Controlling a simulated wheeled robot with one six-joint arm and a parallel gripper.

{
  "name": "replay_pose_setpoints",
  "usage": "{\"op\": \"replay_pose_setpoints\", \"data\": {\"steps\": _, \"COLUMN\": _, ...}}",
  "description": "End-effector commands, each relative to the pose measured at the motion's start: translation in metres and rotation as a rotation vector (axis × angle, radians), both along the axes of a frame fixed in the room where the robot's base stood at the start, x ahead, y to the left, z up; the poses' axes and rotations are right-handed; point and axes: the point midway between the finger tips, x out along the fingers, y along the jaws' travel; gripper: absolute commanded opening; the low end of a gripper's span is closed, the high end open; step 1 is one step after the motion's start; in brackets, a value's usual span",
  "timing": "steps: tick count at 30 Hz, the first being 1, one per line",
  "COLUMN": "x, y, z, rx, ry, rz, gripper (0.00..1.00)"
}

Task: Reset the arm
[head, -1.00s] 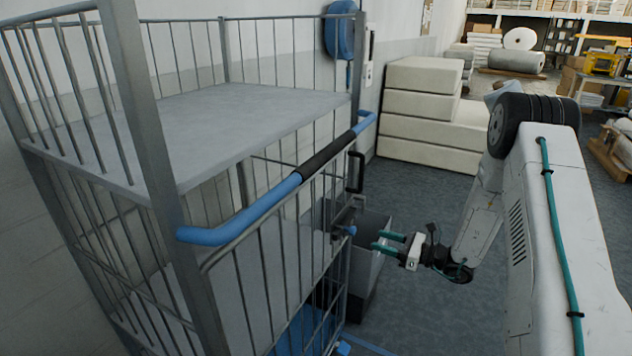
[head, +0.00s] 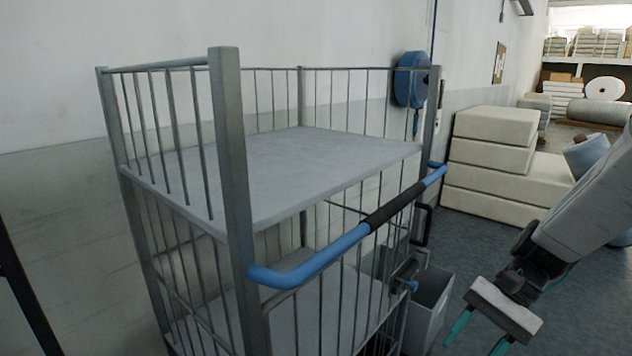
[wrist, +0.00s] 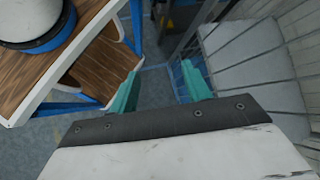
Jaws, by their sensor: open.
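My gripper (head: 478,335) is at the lower right of the head view, with its teal fingers apart and pointing downward. Nothing shows between them. In the wrist view my gripper (wrist: 157,90) also shows open and empty, its two teal fingers over the floor. My arm comes in from the right edge of the head view. The gripper is to the right of the wire cage trolley (head: 236,180) and apart from it in the picture.
The trolley has a blue handle (head: 315,267) and a grey shelf (head: 300,165). A grey bin (head: 428,310) stands between trolley and gripper. Stacked pale foam blocks (head: 500,160) lie behind. The wrist view shows a wooden-topped table (wrist: 45,72) at left with a white and blue object (wrist: 38,22).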

Motion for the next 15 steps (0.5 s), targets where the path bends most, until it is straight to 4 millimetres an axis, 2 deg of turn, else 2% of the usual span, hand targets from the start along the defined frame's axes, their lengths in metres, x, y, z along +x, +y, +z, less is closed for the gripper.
{"op": "replay_pose_setpoints", "data": {"steps": 1, "x": -0.013, "y": 0.0, "z": 0.012, "rx": -0.052, "ry": -0.048, "rz": 0.066, "gripper": 0.48}}
{"op": "replay_pose_setpoints", "data": {"steps": 6, "x": -0.05, "y": -0.007, "z": 0.04, "rx": -0.223, "ry": -0.183, "rz": 0.268, "gripper": 0.48}}
{"op": "replay_pose_setpoints", "data": {"steps": 15, "x": -0.101, "y": -0.021, "z": 0.084, "rx": -0.498, "ry": -0.438, "rz": 0.532, "gripper": 0.48}}
